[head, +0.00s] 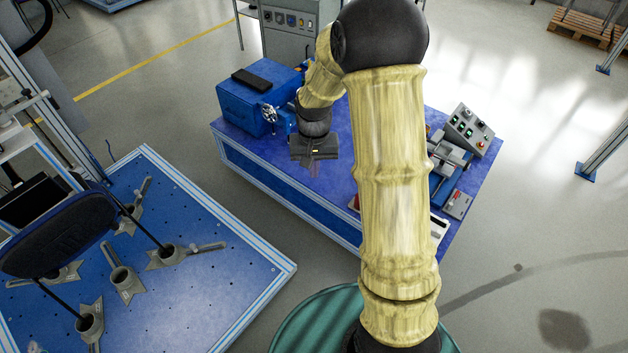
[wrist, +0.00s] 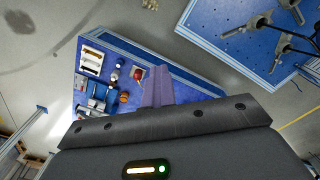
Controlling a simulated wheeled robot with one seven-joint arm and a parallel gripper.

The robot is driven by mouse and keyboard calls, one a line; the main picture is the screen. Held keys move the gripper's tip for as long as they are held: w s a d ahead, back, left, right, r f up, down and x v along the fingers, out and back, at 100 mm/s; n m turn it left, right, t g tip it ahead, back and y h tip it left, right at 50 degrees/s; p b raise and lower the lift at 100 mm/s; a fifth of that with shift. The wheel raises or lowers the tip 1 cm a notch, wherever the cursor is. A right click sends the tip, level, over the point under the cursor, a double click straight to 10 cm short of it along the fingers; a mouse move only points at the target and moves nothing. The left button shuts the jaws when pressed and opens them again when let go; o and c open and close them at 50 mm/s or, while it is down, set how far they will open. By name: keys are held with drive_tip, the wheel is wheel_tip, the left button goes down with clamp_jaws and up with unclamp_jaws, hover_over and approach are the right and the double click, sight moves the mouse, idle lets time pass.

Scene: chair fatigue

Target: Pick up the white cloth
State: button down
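I cannot make out a white cloth for certain in either view. My gripper (head: 314,160) hangs over the blue workbench (head: 275,180), left of its middle, pointing down. In the wrist view, its two fingers (wrist: 156,88) lie side by side with no clear gap and nothing seen between them. The same bench (wrist: 125,55) fills the middle there. A white-edged tray or rack (wrist: 92,60) with small items lies near one end of it. In the head view my arm covers much of the bench's middle and front.
A blue box-shaped unit (head: 258,95) with a vise stands at the bench's back left. A control box (head: 468,130) and another vise (head: 450,160) stand at its right. A second blue table (head: 240,270) with metal clamps and a dark chair part (head: 60,243) is at the left.

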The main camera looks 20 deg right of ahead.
wheel_tip(320, 180, up, 4)
drive_tip(key=shift+f+b, duration=0.15)
drive_tip(key=shift+b, duration=0.15)
drive_tip(key=c, duration=2.2)
unclamp_jaws()
drive_tip(key=shift+c, duration=1.1)
unclamp_jaws()
drive_tip(key=c, duration=0.4)
drive_tip(key=s+n+t, duration=0.1)
drive_tip(key=s, duration=0.4)
drive_tip(key=s+r+b, duration=0.1)
drive_tip(key=s, duration=0.4)
drive_tip(key=s+n+t, duration=0.1)
drive_tip(key=s, duration=0.4)
drive_tip(key=shift+s+a+r+n+t, duration=0.15)
drive_tip(key=shift+s+a+n+t, duration=0.05)
drive_tip(key=shift+s+n+t, duration=0.15)
